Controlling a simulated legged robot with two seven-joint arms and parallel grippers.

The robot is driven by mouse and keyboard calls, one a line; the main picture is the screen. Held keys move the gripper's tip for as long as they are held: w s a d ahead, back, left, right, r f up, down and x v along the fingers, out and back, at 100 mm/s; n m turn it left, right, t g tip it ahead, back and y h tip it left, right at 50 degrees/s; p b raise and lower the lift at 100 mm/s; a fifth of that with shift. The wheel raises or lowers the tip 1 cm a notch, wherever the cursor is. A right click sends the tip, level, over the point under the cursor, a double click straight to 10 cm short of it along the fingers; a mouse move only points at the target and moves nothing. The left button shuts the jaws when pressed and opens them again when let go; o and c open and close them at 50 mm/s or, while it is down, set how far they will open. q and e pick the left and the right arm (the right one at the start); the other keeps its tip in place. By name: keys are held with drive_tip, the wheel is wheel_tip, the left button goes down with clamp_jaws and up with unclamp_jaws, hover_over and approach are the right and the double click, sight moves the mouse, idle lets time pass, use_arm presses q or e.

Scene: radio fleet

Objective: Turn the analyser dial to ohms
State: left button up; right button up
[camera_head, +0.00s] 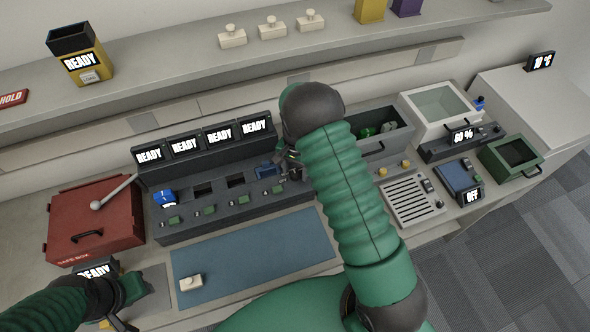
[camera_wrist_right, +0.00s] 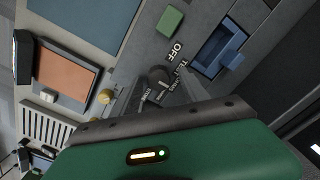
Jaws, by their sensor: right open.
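The analyser dial (camera_wrist_right: 158,74) is a small dark round knob on the grey console, seen in the right wrist view. Printed words surround it: OFF (camera_wrist_right: 175,52) reads clearly, while others are small or partly covered. I cannot tell where its pointer is set. My right gripper (camera_wrist_right: 157,88) is open, with its fingertips close around or beside the dial; contact is unclear. In the head view my right gripper (camera_head: 291,165) is at the right end of the console (camera_head: 235,200), and my arm hides the dial. My left gripper (camera_head: 136,304) is open and empty at the lower left.
The console holds several bays and READY displays. A red safe box (camera_head: 95,222) with a lever stands left. A blue mat (camera_head: 252,257) with a small cream block (camera_head: 191,283) lies in front. A grey bin (camera_head: 378,138) and a grilled unit (camera_head: 410,200) stand right.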

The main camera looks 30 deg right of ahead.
sight(296, 173)
drive_tip(key=shift+r, duration=0.1)
wheel_tip(296, 173, up, 17)
drive_tip(key=b, duration=0.2)
drive_tip(key=shift+f, duration=0.2)
drive_tip(key=s+a+f+n+t+b, duration=0.1)
drive_tip(key=s+a+f+n, duration=0.1)
drive_tip(key=s+a+n, duration=0.3)
drive_tip(key=s+a+f+n+t+b, duration=0.1)
drive_tip(key=s+a+f+n, duration=0.2)
drive_tip(key=s+a+n, duration=0.3)
drive_tip(key=s, duration=0.5)
drive_tip(key=shift+s+a+f+n, duration=0.2)
drive_tip(key=shift+a+n, duration=0.1)
drive_tip(key=shift+a, duration=0.1)
drive_tip(key=shift+w+a, duration=0.1)
drive_tip(key=shift+a, duration=0.05)
